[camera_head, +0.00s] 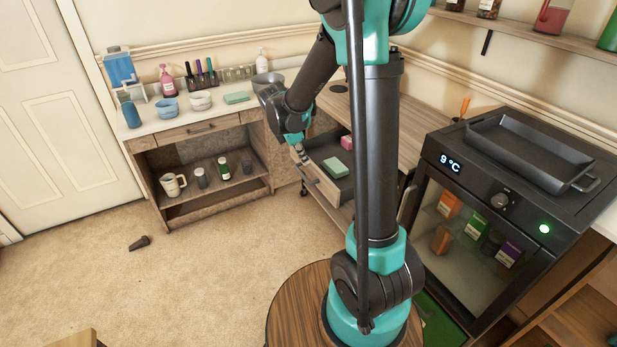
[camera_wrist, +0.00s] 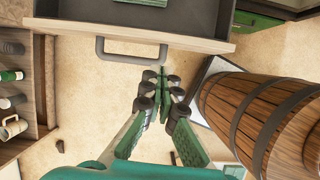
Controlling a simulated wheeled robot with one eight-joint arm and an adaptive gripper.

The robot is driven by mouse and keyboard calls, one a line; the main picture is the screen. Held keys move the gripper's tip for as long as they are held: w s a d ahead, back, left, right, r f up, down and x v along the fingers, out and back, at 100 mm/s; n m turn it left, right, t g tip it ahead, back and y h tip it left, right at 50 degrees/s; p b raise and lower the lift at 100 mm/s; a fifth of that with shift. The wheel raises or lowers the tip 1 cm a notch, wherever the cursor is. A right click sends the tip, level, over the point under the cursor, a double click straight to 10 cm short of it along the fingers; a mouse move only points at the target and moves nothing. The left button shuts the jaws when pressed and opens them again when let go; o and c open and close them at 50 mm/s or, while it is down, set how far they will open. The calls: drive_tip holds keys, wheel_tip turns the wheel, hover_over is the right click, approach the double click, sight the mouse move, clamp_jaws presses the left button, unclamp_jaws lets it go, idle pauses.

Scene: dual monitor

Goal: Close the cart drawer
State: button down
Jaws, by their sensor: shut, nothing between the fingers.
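The cart drawer (camera_head: 325,193) is pulled out from under the wooden cart top (camera_head: 385,125) in the head view. Its dark tray holds a green item (camera_head: 337,167) and a pink item (camera_head: 346,142). The drawer front (camera_wrist: 75,38) and its grey bar handle (camera_wrist: 128,58) show at the top of the wrist view. My gripper (camera_wrist: 165,76) is shut and empty, just outside the drawer front, right of the handle's middle. In the head view my gripper (camera_head: 301,155) is beside the drawer front. I cannot tell whether it touches the drawer.
A shelf unit (camera_head: 205,130) with bowls and bottles on top stands left of the cart. A black oven-like appliance (camera_head: 480,215) with a tray (camera_head: 530,150) on top is at the right. A small dark object (camera_head: 139,243) lies on the otherwise open floor at left.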

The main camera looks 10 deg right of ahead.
drive_tip(key=shift+n, duration=0.5)
drive_tip(key=x, duration=1)
drive_tip(key=shift+w+a+f, duration=0.1)
drive_tip(key=shift+w+a, duration=0.1)
drive_tip(key=shift+w, duration=0.15)
drive_tip(key=w+d, duration=0.2)
drive_tip(key=d, duration=0.6)
drive_tip(key=w+d, duration=0.3)
drive_tip(key=d, duration=0.6)
drive_tip(key=w+d, duration=0.3)
drive_tip(key=d, duration=0.5)
drive_tip(key=shift+w+d, duration=0.15)
drive_tip(key=shift+d, duration=0.25)
